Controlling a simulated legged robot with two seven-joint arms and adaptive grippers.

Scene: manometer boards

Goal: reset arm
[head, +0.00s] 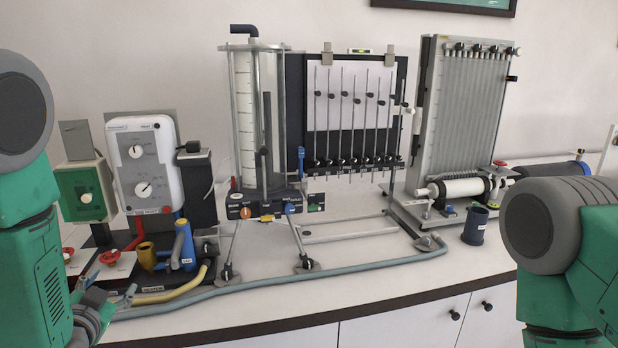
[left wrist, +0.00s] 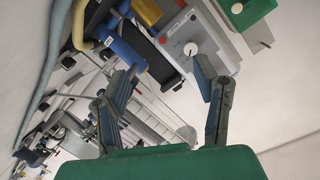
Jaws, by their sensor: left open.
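My left arm, green with grey joints, comes in at the left edge of the head view. My left gripper (head: 98,306) shows partly at the lower left, low in front of the base with the red knobs. In the left wrist view my left gripper (left wrist: 165,75) has its two dark fingers spread wide apart, with nothing between them held. The white control box with dials (left wrist: 190,42) shows beyond the fingers, and it stands at the left in the head view (head: 147,165). My right arm shows at the right edge of the head view; its gripper is out of the picture.
A bench (head: 375,292) carries a clear cylinder stand (head: 244,110), a multi-tube manometer board (head: 350,110) and a tilted tube panel (head: 465,110). A blue-grey hose (head: 330,270) runs along the front. A dark cup (head: 475,226) stands at the right. A green box (head: 86,193) is at the left.

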